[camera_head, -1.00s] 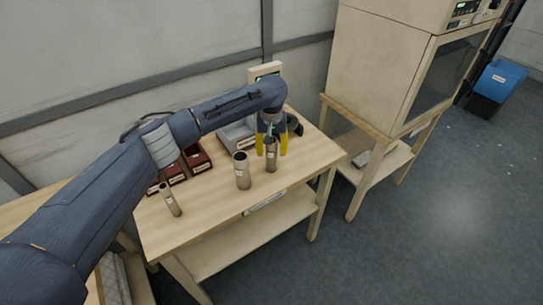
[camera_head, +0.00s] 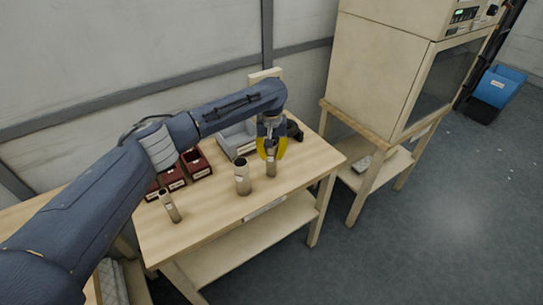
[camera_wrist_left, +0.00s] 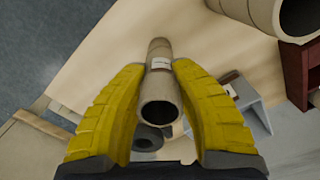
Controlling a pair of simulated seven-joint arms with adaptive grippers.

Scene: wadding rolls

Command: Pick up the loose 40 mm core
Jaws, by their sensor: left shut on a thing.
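Three brown tube cores stand on the wooden table (camera_head: 215,212). My left gripper (camera_head: 271,155), with yellow fingers, is shut on the rightmost core (camera_head: 271,168), gripping its upper part. In the left wrist view this core (camera_wrist_left: 160,88) is between the two yellow fingers, its open end toward the camera and a white label on its side. A wider core (camera_head: 242,175) stands just left of it. A thinner core (camera_head: 170,207) stands near the left part of the table, slightly tilted in the picture. My right gripper is not in view.
Dark red bins (camera_head: 196,165) and a grey bin (camera_head: 238,138) stand along the back of the table. A black object (camera_head: 294,130) lies behind the gripper. A large beige cabinet (camera_head: 385,75) on a stand is at the right. The table's front is clear.

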